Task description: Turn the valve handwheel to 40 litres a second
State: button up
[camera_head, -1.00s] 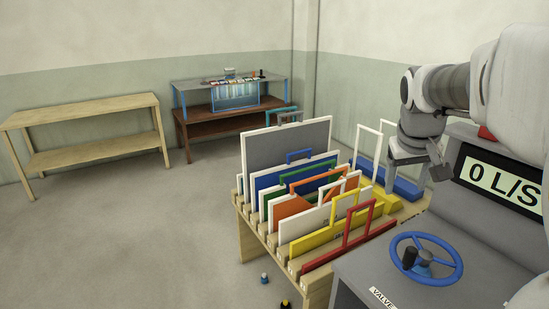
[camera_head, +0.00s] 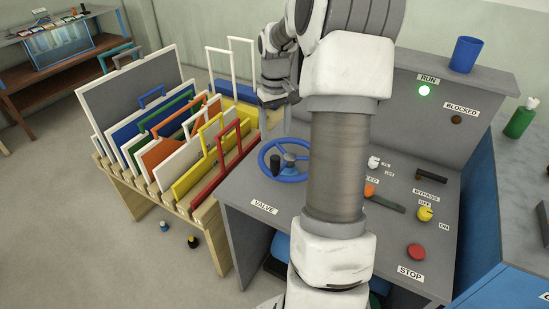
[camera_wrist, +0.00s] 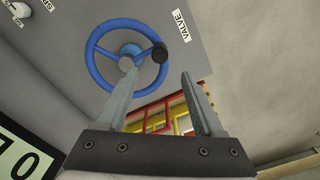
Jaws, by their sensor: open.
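The blue valve handwheel (camera_head: 268,167) lies on the grey console top, next to the VALVE label (camera_head: 264,208). It has a dark upright knob (camera_head: 275,163) on its rim. In the wrist view the wheel (camera_wrist: 91,60) and its dark knob (camera_wrist: 160,52) are above the finger tips. My gripper (camera_wrist: 157,75) is open and empty, its two grey fingers apart and pointing toward the wheel. In the head view my gripper (camera_head: 280,100) is above and behind the wheel, and my arm hides part of the wheel's right side. The flow display (camera_wrist: 25,155) shows only partly in the wrist view, with a 0 readable.
A wooden rack (camera_head: 222,240) of coloured framed panels stands close left of the console. A blue cup (camera_head: 465,54) stands on the console's upper ledge.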

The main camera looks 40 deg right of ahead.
aim_at(275, 157)
notch_tip(275, 157, down, 11)
jog(key=shift+r, duration=0.1)
dwell(0.3)
grip_shut()
dwell(1.3)
